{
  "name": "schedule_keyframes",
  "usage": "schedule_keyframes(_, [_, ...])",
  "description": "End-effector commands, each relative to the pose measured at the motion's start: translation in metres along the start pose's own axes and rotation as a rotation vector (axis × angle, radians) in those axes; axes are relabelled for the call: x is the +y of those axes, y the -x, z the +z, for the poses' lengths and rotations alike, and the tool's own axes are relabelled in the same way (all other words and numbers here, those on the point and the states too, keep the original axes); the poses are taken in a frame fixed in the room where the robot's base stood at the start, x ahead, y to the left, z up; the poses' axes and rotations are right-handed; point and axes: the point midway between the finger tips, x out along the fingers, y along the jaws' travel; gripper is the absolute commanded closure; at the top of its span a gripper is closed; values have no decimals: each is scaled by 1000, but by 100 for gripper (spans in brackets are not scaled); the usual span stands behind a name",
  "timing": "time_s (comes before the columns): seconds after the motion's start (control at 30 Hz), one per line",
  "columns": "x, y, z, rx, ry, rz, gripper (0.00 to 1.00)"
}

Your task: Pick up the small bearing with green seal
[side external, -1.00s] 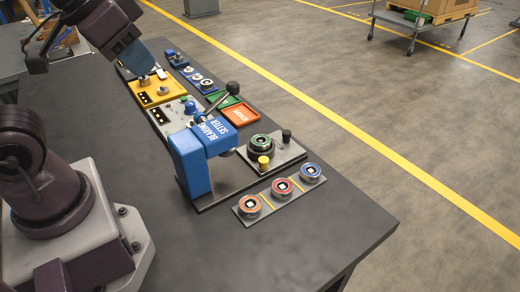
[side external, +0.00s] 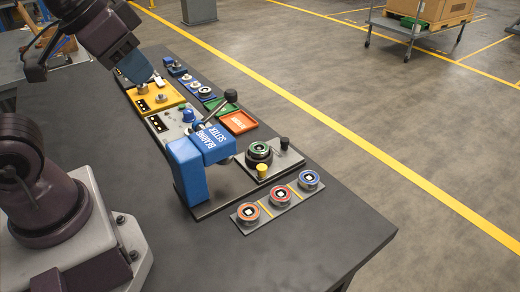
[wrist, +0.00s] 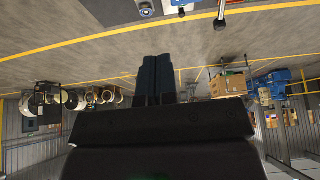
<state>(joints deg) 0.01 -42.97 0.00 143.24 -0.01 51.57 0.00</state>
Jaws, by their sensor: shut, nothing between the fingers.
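The bearing with the green seal (side external: 260,148) sits on a round black holder on a grey plate, to the right of the blue bearing setter (side external: 190,170). My gripper (side external: 147,82) is at the upper left in the side view, above the yellow fixture and well away from the green-sealed bearing. In the wrist view its two dark fingers (wrist: 157,80) are together with nothing between them. The green-sealed bearing cannot be made out in the wrist view.
A grey rack (side external: 265,215) holds an orange, a red and a blue bearing at the front. The setter's lever (side external: 220,106) sticks up. An orange tray (side external: 239,122), a yellow fixture (side external: 160,98) and small parts stand behind. The dark table (side external: 320,240) is clear at front right.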

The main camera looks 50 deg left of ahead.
Motion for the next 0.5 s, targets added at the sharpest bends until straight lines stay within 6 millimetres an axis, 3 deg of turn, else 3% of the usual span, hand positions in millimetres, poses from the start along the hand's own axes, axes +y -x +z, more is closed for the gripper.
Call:
schedule_keyframes(0.07, [0, 0, 0, 0, 0, 0, 98])
schedule_keyframes(0.4, [0, 0, 0, 0, 0, 0, 20])
schedule_keyframes(0.5, [0, 0, 0, 0, 0, 0, 16])
